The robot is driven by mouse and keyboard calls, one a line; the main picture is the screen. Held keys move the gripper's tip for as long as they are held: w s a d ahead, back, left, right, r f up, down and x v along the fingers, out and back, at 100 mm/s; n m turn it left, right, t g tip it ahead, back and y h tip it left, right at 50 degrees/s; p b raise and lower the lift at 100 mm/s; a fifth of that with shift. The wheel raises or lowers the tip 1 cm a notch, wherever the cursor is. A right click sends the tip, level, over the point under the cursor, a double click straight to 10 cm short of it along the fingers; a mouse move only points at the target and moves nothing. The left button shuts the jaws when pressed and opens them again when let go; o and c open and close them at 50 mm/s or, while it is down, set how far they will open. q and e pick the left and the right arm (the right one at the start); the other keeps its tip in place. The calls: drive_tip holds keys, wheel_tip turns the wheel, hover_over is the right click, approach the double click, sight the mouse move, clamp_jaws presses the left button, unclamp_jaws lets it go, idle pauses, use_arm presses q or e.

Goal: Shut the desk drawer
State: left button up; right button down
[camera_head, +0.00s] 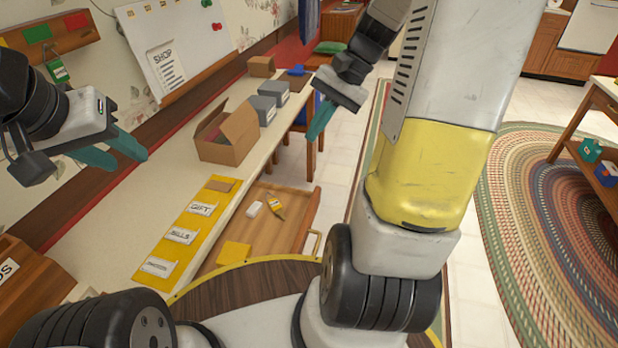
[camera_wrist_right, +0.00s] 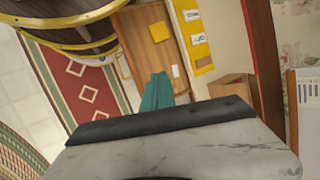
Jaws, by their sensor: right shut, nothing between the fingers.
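The desk drawer (camera_head: 283,230) is pulled out from the desk (camera_head: 165,190), its wooden inside showing. It holds a white block, a yellow glue-like bottle and a yellow note. Its brass handle (camera_head: 313,243) is on the front panel. My right gripper (camera_head: 318,120) is shut and empty, above and beyond the drawer, apart from it. In the right wrist view, the teal fingers (camera_wrist_right: 157,92) are together, with the drawer (camera_wrist_right: 150,55) beyond them. My left gripper (camera_head: 130,158) is open and empty above the desk's left side, near the wall.
A yellow strip with labels (camera_head: 190,230) lies along the desk edge beside the drawer. An open cardboard box (camera_head: 228,135) and grey boxes (camera_head: 268,100) stand farther back on the desk. A wooden chair (camera_head: 312,140) is beyond. Tiled floor (camera_head: 345,165) shows right of the drawer.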

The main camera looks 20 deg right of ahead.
sight(254, 191)
drive_tip(key=w+d+f+m+t+y, duration=0.1)
drive_tip(key=w+d+f+m+y, duration=0.25)
drive_tip(key=d+f, duration=0.4)
drive_tip(key=w+d+f+m+t+y, duration=0.15)
drive_tip(key=d+f+m+y, duration=0.3)
drive_tip(key=f, duration=0.55)
drive_tip(key=s+d+f+m+t+y, duration=0.15)
drive_tip(key=d+f+m+t, duration=0.3)
drive_tip(key=f, duration=0.45)
drive_tip(key=s+d+f+m+t+h, duration=0.1)
drive_tip(key=s+d+f+m+t, duration=0.2)
drive_tip(key=f+m, duration=0.35)
drive_tip(key=shift+n+y, duration=0.25)
drive_tip(key=shift+n, duration=0.55)
drive_tip(key=x, duration=0.4)
drive_tip(key=f+x, duration=0.1)
drive_tip(key=x, duration=0.9)
drive_tip(key=shift+s+a+f, duration=0.15)
drive_tip(key=shift+a+f, duration=0.05)
drive_tip(key=shift+f, duration=0.2)
drive_tip(key=shift+a, duration=0.1)
drive_tip(key=x, duration=2.4)
drive_tip(key=shift+w+a+f, duration=0.15)
drive_tip(key=shift+w+a, duration=0.05)
drive_tip(key=shift+a, duration=0.15)
drive_tip(key=shift+w+a, duration=0.35)
drive_tip(key=shift+a, duration=0.1)
